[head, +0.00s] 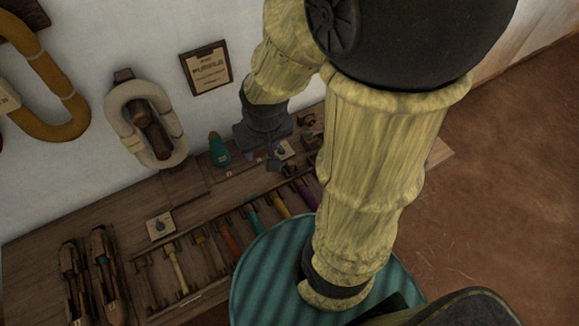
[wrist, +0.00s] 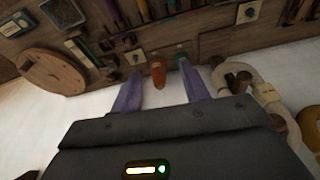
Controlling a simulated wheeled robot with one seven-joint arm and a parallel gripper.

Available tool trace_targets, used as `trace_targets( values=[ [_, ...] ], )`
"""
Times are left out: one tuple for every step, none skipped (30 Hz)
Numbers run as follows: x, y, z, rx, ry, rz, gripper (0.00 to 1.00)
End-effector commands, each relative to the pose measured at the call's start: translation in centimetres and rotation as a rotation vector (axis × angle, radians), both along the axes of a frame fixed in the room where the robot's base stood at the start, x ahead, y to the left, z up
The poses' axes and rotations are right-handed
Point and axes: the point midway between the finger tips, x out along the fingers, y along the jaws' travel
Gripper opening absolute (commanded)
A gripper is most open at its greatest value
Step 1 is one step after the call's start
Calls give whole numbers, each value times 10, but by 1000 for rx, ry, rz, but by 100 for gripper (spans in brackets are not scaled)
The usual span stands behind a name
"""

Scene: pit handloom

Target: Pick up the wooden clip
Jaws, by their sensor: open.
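I cannot make out the wooden clip for certain in either view. Small brown wooden pieces (head: 308,120) lie on the bench just right of my gripper in the head view, too small to identify. My gripper (head: 273,160) is over the back part of the bench near the wall, partly hidden by my arm's links. In the wrist view its two purple fingers stand wide apart, and my gripper (wrist: 161,80) is open with nothing held. An orange-brown cone (wrist: 158,72) shows between the fingers, apparently beyond them. A teal cone (wrist: 184,64) is beside the right finger.
The bench (head: 40,250) holds a row of coloured-handled tools (head: 228,238) and dark wooden shuttles (head: 105,270). A cream yarn hank (head: 115,105) hangs on the wall. A round wooden disc (wrist: 55,78) lies left in the wrist view. A teal round top (head: 262,285) stands in front.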

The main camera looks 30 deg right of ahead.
Motion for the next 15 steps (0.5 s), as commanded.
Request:
trace_targets(
  values=[
    [3, 0, -1, 14, 0, -32, 45],
    [6, -1, -2, 27, 0, -65, 45],
    [10, -1, -4, 49, 2, -122, 45],
    [14, -1, -6, 69, 1, -171, 45],
    [19, -1, -8, 92, 1, -227, 45],
    [26, -1, -11, 127, 0, -313, 45],
    [32, -1, -14, 155, -1, -387, 45],
    [38, -2, -17, 184, 1, -465, 45],
    [47, -4, -21, 224, 0, -576, 45],
    [54, -6, -25, 253, 0, -664, 45],
    [61, -9, -29, 283, -1, -754, 45],
    [69, -13, -34, 319, 0, -872, 45],
    [75, -17, -39, 346, -1, -963, 45],
    [81, -21, -43, 372, 0, -1055, 45],
    [88, -27, -50, 404, 0, -1176, 45]
  ],
)
